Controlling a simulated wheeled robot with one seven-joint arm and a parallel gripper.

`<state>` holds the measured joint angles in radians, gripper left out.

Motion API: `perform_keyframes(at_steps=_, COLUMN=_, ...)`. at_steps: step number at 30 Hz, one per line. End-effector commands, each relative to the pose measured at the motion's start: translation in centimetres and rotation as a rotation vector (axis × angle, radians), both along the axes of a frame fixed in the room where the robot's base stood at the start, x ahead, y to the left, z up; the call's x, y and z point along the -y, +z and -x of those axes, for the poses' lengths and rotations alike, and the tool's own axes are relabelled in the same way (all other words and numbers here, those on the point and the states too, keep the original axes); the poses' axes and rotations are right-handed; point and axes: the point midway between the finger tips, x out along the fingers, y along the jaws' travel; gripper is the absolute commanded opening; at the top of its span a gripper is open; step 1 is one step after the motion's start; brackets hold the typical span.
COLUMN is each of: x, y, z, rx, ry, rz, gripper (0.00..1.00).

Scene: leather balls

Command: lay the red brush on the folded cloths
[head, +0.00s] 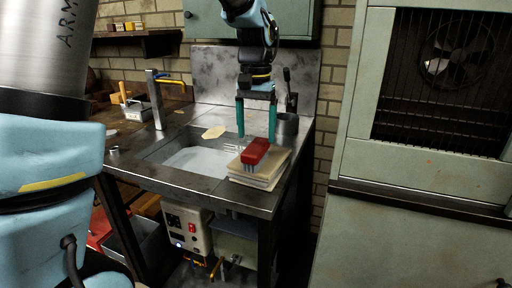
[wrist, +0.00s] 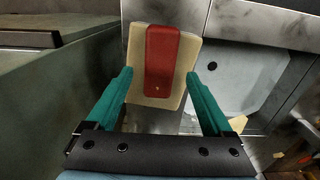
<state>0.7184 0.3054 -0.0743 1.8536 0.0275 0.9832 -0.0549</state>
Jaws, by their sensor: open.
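The red brush (head: 255,152) lies on top of the folded cloths (head: 262,181), a cream stack at the right front corner of the metal sink bench. In the wrist view the red brush (wrist: 161,62) lies lengthwise on the folded cloths (wrist: 138,84), which show on both sides of it. My gripper (head: 256,128) is above the brush, its teal fingers spread apart. In the wrist view my gripper (wrist: 162,98) is open, with one finger on either side of the brush and nothing held between them. Whether the fingertips touch anything cannot be told.
The sink basin (head: 203,160) is left of the cloths, with a tap (head: 157,100) behind it. A tan flat piece (head: 214,132) lies at the sink's back edge. A green cabinet (head: 420,225) stands to the right.

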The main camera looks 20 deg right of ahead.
Motion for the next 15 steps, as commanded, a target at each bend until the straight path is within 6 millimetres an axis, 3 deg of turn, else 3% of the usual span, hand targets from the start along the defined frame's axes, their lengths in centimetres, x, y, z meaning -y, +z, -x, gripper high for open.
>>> perform_keyframes(at_steps=6, x=0.0, y=4.2, z=-0.1, rx=0.002, ry=0.000, rz=0.002, gripper=0.86)
perform_keyframes(at_steps=15, x=0.0, y=6.2, z=0.0, rx=0.000, ry=0.000, rz=0.000, gripper=0.86)
